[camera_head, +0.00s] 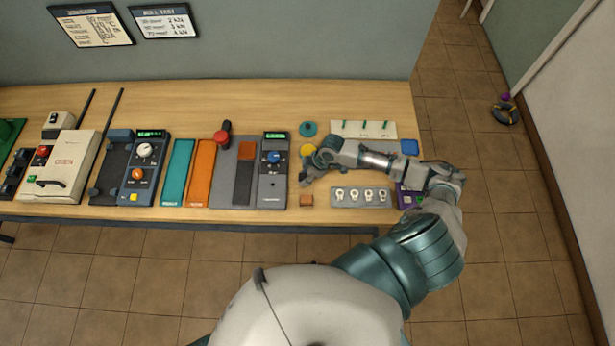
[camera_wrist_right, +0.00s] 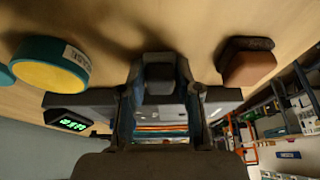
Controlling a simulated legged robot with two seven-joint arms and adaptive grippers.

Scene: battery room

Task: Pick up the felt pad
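No piece carries a readable "felt pad" label. A small brown block (camera_head: 306,200) on the bench's front right could be it, but I cannot tell for sure. In the wrist view the block (camera_wrist_right: 248,62) shows an orange-brown body with a dark layer on the bench side. My right gripper (camera_head: 304,169) is over the bench just behind the block, with its fingers apart and nothing visible between them. In the wrist view its fingers (camera_wrist_right: 163,100) are beside the block, apart from it. My left gripper is out of view.
A yellow disc (camera_head: 308,150) and a teal disc (camera_head: 308,129) lie behind the gripper. A grey tester (camera_head: 273,185) stands to its left. A grey strip with several white pieces (camera_head: 361,197) lies to the right. Orange (camera_head: 202,172) and teal (camera_head: 178,172) strips lie further left.

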